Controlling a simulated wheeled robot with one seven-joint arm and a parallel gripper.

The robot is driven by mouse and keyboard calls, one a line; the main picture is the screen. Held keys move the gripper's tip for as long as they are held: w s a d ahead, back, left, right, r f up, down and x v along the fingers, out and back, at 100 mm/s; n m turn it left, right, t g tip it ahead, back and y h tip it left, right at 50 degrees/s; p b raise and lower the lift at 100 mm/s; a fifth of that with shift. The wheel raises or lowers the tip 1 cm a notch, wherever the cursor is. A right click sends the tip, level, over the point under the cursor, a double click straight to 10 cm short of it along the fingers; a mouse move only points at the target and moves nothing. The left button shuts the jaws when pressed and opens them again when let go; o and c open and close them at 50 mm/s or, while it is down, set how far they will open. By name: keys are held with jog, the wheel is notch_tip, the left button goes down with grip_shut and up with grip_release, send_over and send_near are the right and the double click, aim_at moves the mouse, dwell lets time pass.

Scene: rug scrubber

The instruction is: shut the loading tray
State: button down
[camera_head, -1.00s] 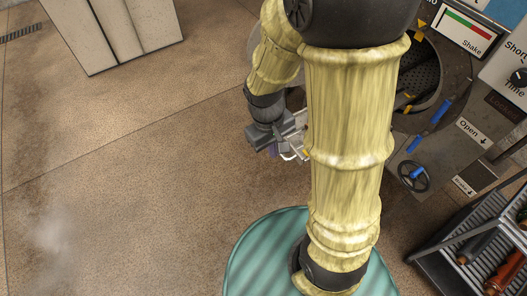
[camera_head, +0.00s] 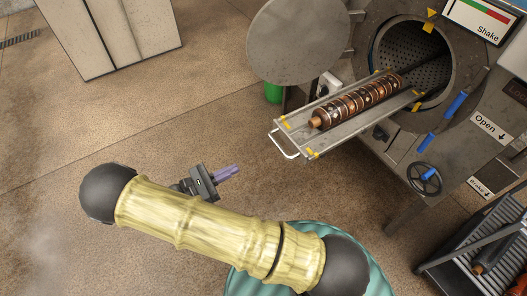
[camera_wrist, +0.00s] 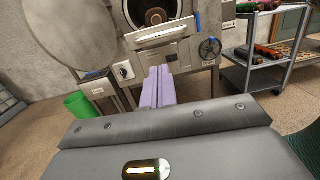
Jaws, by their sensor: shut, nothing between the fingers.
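The loading tray (camera_head: 348,133) is a grey metal tray with yellow corner marks and a pale handle (camera_head: 285,146) at its front end. It sticks out of the round drum opening (camera_head: 412,60) of the machine. A rolled brown patterned rug (camera_head: 352,100) lies on it, its far end reaching toward the drum. My gripper (camera_head: 228,172), with purple fingers, is to the left of and below the handle in the head view, apart from it. Its fingers (camera_wrist: 158,88) are shut and empty in the wrist view, pointing toward the machine's front and the tray (camera_wrist: 156,35).
The round drum door (camera_head: 298,42) stands swung open at the left of the opening. A blue lever (camera_head: 457,104) and a handwheel (camera_head: 424,178) are on the machine's right. A green bin (camera_wrist: 82,104) is below the door. A rack (camera_head: 480,235) stands at lower right. Floor at left is clear.

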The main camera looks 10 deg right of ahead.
jog(key=shift+a+f+n+t+h, duration=0.3)
jog(key=shift+a+n+t, duration=0.3)
jog(key=shift+a+t, duration=0.3)
jog(key=shift+w+d, duration=0.1)
jog(key=shift+d, duration=0.05)
jog(key=p+x, duration=0.1)
jog(key=x, duration=1.3)
jog(key=shift+w+p, duration=0.15)
jog(key=shift+p, duration=0.2)
